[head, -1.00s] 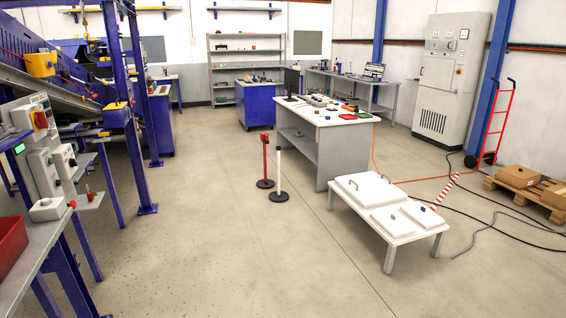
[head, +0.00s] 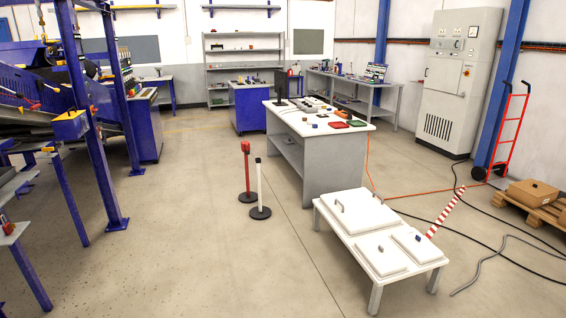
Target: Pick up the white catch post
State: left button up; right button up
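The white catch post (head: 259,184) stands upright on a round black base on the floor, near the middle of the head view. A red post (head: 246,172) on its own dark base stands just behind it and to its left. The two posts are close together, and their bases appear almost to touch or overlap. Neither of my grippers shows in the head view, so their state is hidden.
A low white table (head: 328,212) with white lidded panels stands right of the posts. A workbench (head: 318,173) is behind. Blue machine legs (head: 101,170) stand at left. Cables (head: 490,235) and a pallet (head: 530,207) lie at right. The floor before the posts is clear.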

aim_at(260, 212)
jog(key=i+j+u, duration=0.1)
jog(key=i+u, duration=0.2)
jog(key=i, duration=0.65)
jog(key=i+l+u, duration=0.15)
jog(key=i+u, duration=0.2)
jog(key=i, duration=0.6)
jog(key=i+j+z, duration=0.1)
jog(key=i, duration=2.2)
